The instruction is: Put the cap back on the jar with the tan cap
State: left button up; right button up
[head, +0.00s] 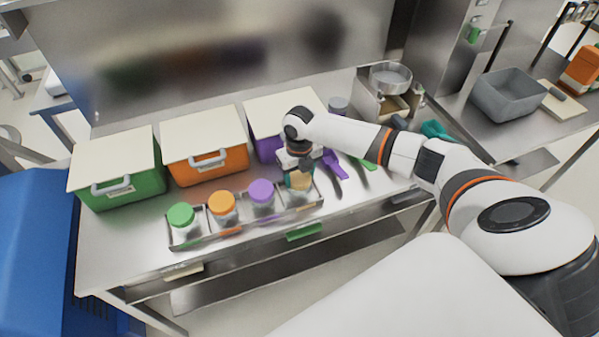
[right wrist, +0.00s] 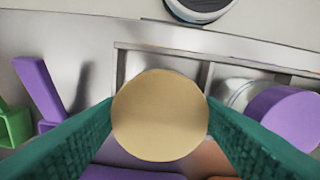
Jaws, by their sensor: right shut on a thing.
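The tan cap (head: 299,182) is between the fingers of my right gripper (head: 299,177), at the rightmost compartment of the metal rack (head: 246,236). In the right wrist view the round tan cap (right wrist: 160,115) fills the space between the two teal fingers of the gripper (right wrist: 160,120), which touch its sides. The jar under the cap is mostly hidden, so I cannot tell whether the cap is seated on it or just above. My left gripper is not in view.
Jars with green (head: 181,215), orange (head: 222,203) and purple (head: 261,191) caps stand in the rack's other compartments. Green (head: 120,190), orange (head: 205,166) and purple (head: 264,144) lidded bins stand behind. A purple utensil (head: 335,166) lies right of the gripper.

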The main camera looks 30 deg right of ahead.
dwell(0.4)
jog(key=o, duration=1.4)
jog(key=shift+o, duration=0.2)
jog(key=shift+r+p, duration=2.3)
jog(key=shift+r, duration=1.2)
